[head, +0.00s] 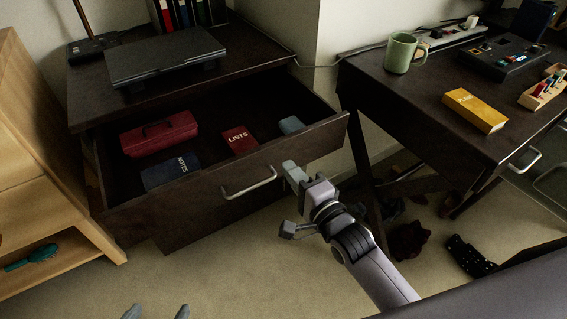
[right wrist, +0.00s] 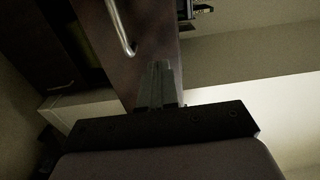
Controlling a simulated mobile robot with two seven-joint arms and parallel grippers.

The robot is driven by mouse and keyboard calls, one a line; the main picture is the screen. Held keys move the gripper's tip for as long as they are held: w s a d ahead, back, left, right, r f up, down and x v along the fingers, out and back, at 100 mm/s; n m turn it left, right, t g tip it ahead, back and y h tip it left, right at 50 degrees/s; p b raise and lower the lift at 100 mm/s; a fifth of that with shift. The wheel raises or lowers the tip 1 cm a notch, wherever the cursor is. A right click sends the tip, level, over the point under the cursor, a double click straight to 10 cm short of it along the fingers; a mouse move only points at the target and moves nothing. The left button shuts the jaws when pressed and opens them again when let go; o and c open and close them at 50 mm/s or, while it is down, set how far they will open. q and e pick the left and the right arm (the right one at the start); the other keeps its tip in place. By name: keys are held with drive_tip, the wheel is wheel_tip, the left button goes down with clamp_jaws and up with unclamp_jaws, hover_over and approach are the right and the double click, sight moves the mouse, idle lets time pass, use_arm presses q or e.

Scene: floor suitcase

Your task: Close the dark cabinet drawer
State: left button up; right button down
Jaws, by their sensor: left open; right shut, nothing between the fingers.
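The dark cabinet drawer (head: 190,215) is pulled open in the head view. It has a silver bar handle (head: 248,182) on its front. Inside lie a red case (head: 158,134), a dark blue NOTES book (head: 170,171), a red LISTS book (head: 239,140) and a small grey-blue item (head: 291,125). My right gripper (head: 291,170) is shut and empty, its fingertips at the right part of the drawer front, right of the handle; I cannot tell if they touch. The right wrist view shows the handle (right wrist: 121,28) beside the shut fingers (right wrist: 157,85). My left gripper (head: 155,312) is open, low at the bottom edge, away from the drawer.
A dark desk (head: 420,105) with a green mug (head: 400,53) and a yellow box (head: 475,110) stands to the right. A light wooden cabinet (head: 45,150) stands at the left. Dark items lie under the desk. Carpet in front of the drawer is clear.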

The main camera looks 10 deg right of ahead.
sight(276, 153)
use_arm(q)
drive_tip(key=shift+d+f+b, duration=0.1)
drive_tip(key=shift+f+b, duration=0.2)
drive_tip(key=shift+f, duration=0.15)
use_arm(e)
drive_tip(key=shift+x, duration=1.85)
drive_tip(key=shift+w, duration=0.1)
